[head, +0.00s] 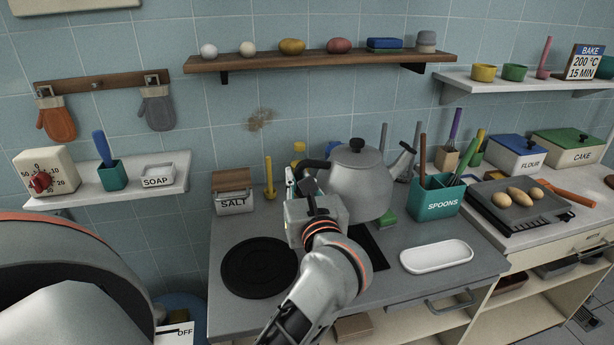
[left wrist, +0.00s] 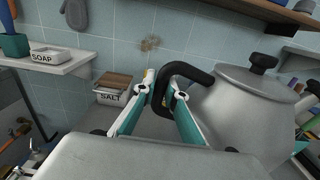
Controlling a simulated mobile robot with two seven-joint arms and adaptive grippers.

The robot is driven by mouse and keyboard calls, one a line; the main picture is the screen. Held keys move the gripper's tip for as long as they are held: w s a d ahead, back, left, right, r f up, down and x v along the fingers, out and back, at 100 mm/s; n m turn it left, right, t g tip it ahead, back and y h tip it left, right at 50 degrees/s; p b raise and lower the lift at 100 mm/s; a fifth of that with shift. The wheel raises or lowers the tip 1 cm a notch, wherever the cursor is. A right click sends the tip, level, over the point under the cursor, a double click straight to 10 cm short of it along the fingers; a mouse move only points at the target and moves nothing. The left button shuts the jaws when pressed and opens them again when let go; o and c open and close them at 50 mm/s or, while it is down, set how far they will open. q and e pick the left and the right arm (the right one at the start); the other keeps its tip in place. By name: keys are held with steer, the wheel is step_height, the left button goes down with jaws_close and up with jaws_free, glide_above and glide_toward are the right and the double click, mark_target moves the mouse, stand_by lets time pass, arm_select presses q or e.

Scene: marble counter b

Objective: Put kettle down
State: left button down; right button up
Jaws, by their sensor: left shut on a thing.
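The grey metal kettle (head: 356,182) with a black lid knob is above or on the counter behind my left gripper, its spout pointing right. In the left wrist view the kettle (left wrist: 240,115) fills the right side. My left gripper (head: 308,187) is shut on the kettle's black handle (left wrist: 184,72), with the teal fingers (left wrist: 165,100) on either side of it. The kettle looks upright. Its base is hidden behind my arm, so I cannot tell whether it touches the counter. My right gripper is not in view.
A round black hot plate (head: 259,267) lies left of my arm, and a dark square plate (head: 372,248) shows under the kettle. A white dish (head: 436,255), the green spoons holder (head: 437,200) and a green sponge (head: 387,218) lie to the right. The salt box (head: 234,203) stands left.

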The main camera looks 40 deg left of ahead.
arm_select(q)
steer(key=shift+f+b, duration=0.65)
steer(key=shift+f, duration=6.7)
steer(key=c, duration=2.1)
jaws_free()
steer(key=shift+f, duration=0.15)
